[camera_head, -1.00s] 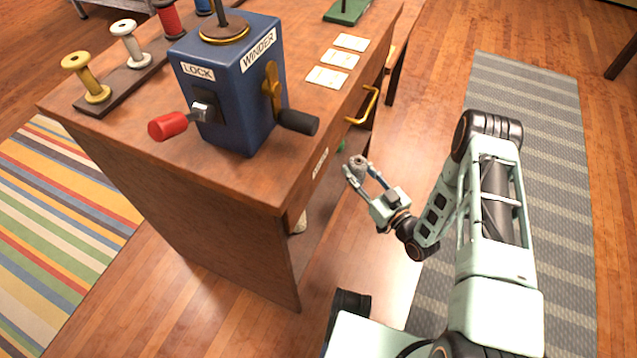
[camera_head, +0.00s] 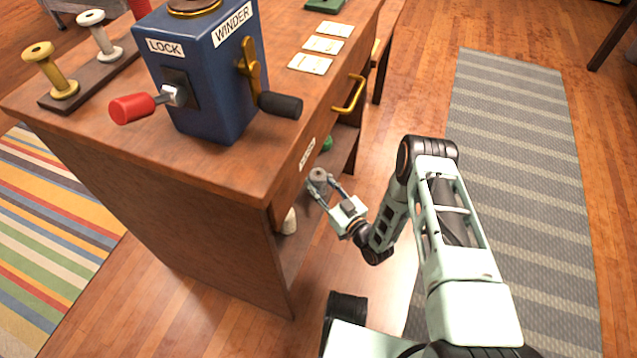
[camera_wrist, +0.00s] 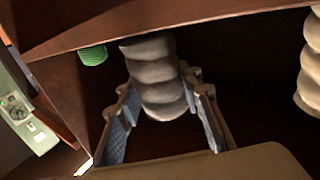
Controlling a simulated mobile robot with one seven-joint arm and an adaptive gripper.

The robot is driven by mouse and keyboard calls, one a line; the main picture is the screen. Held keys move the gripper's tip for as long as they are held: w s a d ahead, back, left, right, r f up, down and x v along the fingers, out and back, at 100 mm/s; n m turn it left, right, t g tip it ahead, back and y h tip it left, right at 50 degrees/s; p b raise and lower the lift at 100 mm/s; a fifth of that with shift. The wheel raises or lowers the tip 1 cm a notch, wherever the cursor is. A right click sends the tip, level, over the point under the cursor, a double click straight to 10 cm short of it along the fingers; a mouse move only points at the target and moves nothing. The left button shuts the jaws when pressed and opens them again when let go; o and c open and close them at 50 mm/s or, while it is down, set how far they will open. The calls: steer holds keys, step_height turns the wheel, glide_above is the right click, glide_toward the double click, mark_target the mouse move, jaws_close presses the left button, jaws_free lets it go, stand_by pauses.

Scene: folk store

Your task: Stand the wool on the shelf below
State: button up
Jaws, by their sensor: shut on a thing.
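My gripper (camera_head: 326,192) is shut on a grey, ribbed piece of wool (camera_wrist: 155,75), which sits between the two fingers in the wrist view. In the head view the wool shows as a small grey end (camera_head: 318,176) at the fingertips, beside the open side of the wooden desk (camera_head: 190,225). The shelf below (camera_head: 289,255) the desk top is partly seen through that opening.
The desk top carries a blue winder box (camera_head: 208,75) with a red lever and a black crank, several spools and white cards (camera_head: 322,45). A brass drawer handle (camera_head: 349,95) juts out above the opening. A grey striped rug (camera_head: 515,160) lies on the right.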

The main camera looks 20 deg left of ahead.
steer(key=o, duration=0.9)
steer(key=shift+o, duration=0.2)
